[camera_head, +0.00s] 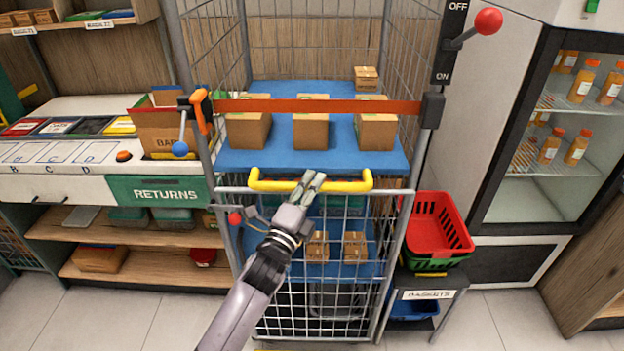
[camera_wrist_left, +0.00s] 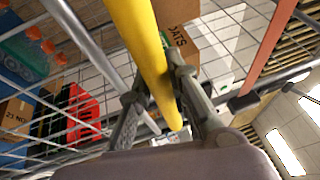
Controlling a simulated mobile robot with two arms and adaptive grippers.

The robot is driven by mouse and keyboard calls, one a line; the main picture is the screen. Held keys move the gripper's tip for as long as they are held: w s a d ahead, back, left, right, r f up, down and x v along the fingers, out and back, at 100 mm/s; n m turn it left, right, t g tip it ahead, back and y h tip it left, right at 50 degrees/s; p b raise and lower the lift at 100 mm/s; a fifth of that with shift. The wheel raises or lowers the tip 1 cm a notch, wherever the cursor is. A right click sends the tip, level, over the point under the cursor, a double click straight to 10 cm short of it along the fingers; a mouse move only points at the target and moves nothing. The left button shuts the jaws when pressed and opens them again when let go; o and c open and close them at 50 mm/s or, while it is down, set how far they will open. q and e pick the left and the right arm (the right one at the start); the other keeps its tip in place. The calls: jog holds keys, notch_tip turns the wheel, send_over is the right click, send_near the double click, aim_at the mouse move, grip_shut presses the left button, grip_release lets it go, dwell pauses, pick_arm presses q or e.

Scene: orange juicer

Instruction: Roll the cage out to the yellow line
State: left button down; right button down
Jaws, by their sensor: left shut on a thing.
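The wire roll cage (camera_head: 398,235) stands straight ahead in the head view, with boxes on its blue shelves. A yellow handle bar (camera_head: 345,186) runs across the top of its front gate. My left gripper (camera_head: 308,184) is shut on this handle near its middle. In the left wrist view the yellow handle (camera_wrist_left: 150,60) passes between the two fingers (camera_wrist_left: 160,95). A short yellow strip (camera_head: 275,349) shows on the floor at the bottom edge, mostly hidden. My right gripper is not in view.
An orange strap (camera_head: 320,106) crosses the cage above the handle. The returns counter (camera_head: 60,188) stands close on the left. A red basket (camera_head: 432,232) on a small stand and a glass-door fridge (camera_head: 560,130) are on the right. Tiled floor (camera_head: 120,315) is clear in front.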

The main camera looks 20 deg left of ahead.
pick_arm(q)
jog(key=shift+s+d+f, duration=0.1)
jog(key=shift+s+d, duration=0.05)
jog(key=shift+s, duration=0.4)
jog(key=c, duration=1.5)
grip_release()
jog(key=v, duration=1.2)
